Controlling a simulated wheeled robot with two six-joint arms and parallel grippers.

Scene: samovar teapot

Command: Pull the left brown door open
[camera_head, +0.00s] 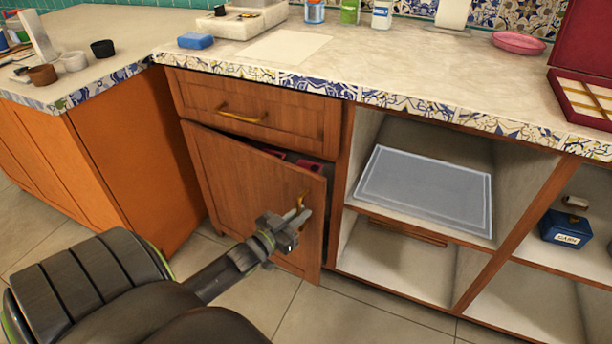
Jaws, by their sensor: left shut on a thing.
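The left brown door (235,180) is below a drawer in the counter front. It stands slightly ajar, with a dark gap along its top and reddish things (308,165) showing inside. A brass handle (301,200) is near its right edge. My left gripper (300,216) is at this handle, shut on it; the fingers partly hide the handle's lower end. My right gripper is not in view.
The drawer (215,100) above is closed. To the right are open shelves with a translucent grey panel (425,188) and a blue box (565,228). An orange cabinet (135,150) stands close on the left. Tiled floor (265,295) is clear before the door.

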